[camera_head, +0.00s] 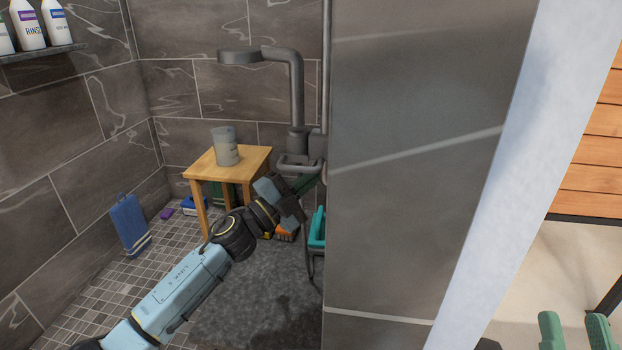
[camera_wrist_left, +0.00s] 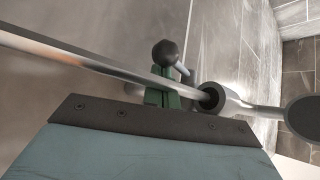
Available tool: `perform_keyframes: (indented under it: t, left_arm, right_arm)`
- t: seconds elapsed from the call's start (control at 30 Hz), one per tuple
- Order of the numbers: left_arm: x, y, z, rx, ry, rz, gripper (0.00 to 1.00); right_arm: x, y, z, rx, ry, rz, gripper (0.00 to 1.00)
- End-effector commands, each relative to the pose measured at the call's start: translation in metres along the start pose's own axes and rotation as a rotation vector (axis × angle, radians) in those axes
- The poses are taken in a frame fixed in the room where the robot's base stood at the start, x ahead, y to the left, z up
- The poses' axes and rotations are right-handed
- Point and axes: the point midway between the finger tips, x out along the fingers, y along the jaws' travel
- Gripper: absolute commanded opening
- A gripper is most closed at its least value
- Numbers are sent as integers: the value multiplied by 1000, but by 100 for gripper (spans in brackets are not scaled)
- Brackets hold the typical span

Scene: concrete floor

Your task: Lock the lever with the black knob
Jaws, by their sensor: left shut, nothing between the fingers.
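The round black knob (camera_wrist_left: 165,53) shows in the left wrist view, on a short metal lever (camera_wrist_left: 181,68) beside the shower pipe. My left gripper (camera_wrist_left: 163,92) has its green fingers together with nothing between them. The fingertips lie close to the knob, just below it in that picture; I cannot tell whether they touch. In the head view my left gripper (camera_head: 308,183) reaches the shower fixture (camera_head: 297,143) beside the wall edge, and I cannot make out the knob there. My right gripper (camera_head: 575,332) is at the bottom right, its green fingers apart and empty.
A tiled wall (camera_head: 420,160) stands close on the right and hides part of the fixture. A wooden stool (camera_head: 258,157) with a grey cup (camera_head: 226,147) stands behind my left arm. The shower head (camera_head: 240,57) hangs above. A blue item (camera_head: 129,225) leans at the left wall.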

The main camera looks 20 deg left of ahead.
Motion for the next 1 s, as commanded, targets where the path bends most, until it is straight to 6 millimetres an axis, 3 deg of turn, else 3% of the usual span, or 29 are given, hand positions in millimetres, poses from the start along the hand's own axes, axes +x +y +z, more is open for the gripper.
perform_keyframes:
  t: [0.27, 0.5, 1.0]
  left_arm:
    - [0, -1, 0, 6, 0, 8, 0]
    - [-2, -4, 1, 27, 0, 29, 0]
    - [-3, -6, 3, 52, 0, 55, 0]
  right_arm:
    - [1, 0, 3, -1, -33, 1, 36]
    - [-3, 6, 30, -11, -213, 13, 36]
    - [-15, 12, 62, -19, -419, 28, 36]
